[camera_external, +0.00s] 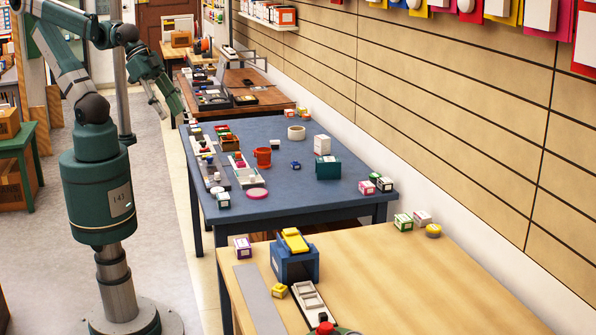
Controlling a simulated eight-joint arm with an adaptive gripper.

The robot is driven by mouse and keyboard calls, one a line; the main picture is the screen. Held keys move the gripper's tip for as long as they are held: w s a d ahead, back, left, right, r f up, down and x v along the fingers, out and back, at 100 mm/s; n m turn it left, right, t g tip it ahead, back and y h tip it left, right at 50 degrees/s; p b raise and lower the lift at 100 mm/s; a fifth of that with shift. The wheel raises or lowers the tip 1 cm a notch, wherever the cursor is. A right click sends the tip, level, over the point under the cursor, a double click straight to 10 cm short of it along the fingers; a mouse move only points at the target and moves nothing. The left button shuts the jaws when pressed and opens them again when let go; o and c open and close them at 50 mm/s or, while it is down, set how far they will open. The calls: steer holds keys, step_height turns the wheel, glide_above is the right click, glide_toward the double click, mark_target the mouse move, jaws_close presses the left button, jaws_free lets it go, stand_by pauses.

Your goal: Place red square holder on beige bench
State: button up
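A small orange-red holder (263,157), open at the top, stands upright on the blue table; it is the closest match to the red square holder, but I cannot tell whether it is square. The beige bench (420,285) is the light wood table in the foreground, with a wide bare top. My gripper (172,112) hangs angled down beyond the blue table's left side, far from the holder and touching nothing that I can see. It is small here, and I cannot tell whether its fingers are open.
The blue table (335,200) holds several small boxes, grey trays, a teal box (328,168) and a pink disc (257,193). On the bench, a blue stand (295,264), a grey strip (260,298) and small boxes sit along the left and back edges. A slatted wall closes the right.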

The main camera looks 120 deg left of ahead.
steer(key=shift+o, duration=0.5)
steer(key=shift+a, duration=0.15)
steer(key=w+a+f+n+g+y, duration=0.1)
steer(key=w+a+f+n+g, duration=0.15)
steer(key=a, duration=0.75)
steer(key=w+a+f+n+g, duration=0.1)
steer(key=w+a+f+n, duration=0.2)
steer(key=a, duration=0.8)
steer(key=w+a+f+n+g+y, duration=0.1)
steer(key=w+a+f+n, duration=0.2)
steer(key=a, duration=0.7)
steer(key=s+a+f+n+g, duration=0.1)
steer(key=s+a+f, duration=0.3)
steer(key=a, duration=0.5)
steer(key=s+a+f+n+h, duration=0.1)
steer(key=s+a+f+n, duration=0.3)
steer(key=a+f, duration=0.3)
steer(key=s+a+f+n+g+h+b, duration=0.1)
steer(key=s+a+f, duration=0.3)
steer(key=a, duration=0.8)
steer(key=shift+s+a+f+n+g, duration=0.15)
steer(key=shift+f+n+g, duration=0.05)
steer(key=shift+f+n, duration=0.3)
steer(key=shift+s+a+f+n+g, duration=0.15)
steer(key=shift+f+n, duration=0.2)
steer(key=shift+f, duration=0.25)
steer(key=shift+s+a+f, duration=0.15)
steer(key=shift+s+f, duration=0.05)
steer(key=shift+f, duration=0.05)
steer(key=shift+f, duration=1.25)
